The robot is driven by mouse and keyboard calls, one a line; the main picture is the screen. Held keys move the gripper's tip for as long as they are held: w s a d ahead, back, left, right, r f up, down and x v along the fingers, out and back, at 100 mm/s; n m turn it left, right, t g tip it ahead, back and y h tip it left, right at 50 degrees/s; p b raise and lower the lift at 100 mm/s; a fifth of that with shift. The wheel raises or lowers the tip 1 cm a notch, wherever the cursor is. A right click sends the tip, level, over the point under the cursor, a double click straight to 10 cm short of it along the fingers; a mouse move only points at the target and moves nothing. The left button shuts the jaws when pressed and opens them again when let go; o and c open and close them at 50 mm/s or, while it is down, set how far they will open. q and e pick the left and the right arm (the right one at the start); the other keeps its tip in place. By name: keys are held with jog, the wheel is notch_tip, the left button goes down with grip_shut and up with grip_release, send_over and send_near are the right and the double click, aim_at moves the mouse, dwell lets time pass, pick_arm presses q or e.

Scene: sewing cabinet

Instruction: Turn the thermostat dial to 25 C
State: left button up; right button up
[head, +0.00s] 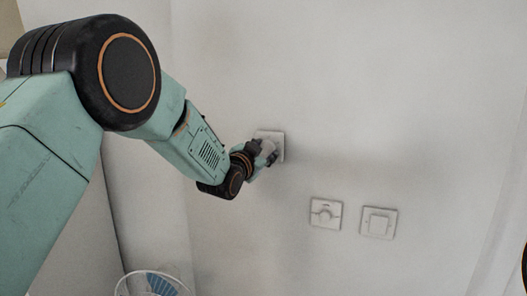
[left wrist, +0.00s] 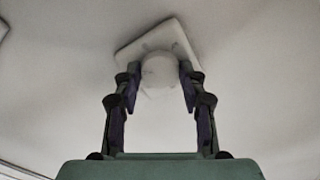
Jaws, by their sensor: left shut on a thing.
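The thermostat (head: 279,139) is a white square plate on the wall, partly hidden by my left gripper in the head view. In the left wrist view its plate (left wrist: 165,38) shows with the round white dial (left wrist: 159,71) in front of it. My left gripper (head: 267,150) is at the thermostat. In the left wrist view its two dark fingers (left wrist: 159,76) stand on both sides of the dial and are shut on it. I cannot read the scale or the dial's setting. My right gripper is not in view.
A fan (head: 152,284) stands at the bottom left. The wall around the plates is bare.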

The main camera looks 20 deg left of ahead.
pick_arm(q)
jog(key=shift+r, duration=0.1)
jog(key=shift+c, duration=0.3)
jog(key=m+b, duration=0.5)
jog(key=shift+m, duration=0.4)
jog(key=m+b, duration=0.4)
jog(key=shift+m, duration=0.3)
jog(key=shift+r+m+b, duration=0.1)
jog(key=shift+m+b, duration=0.55)
jog(key=shift+m, duration=0.05)
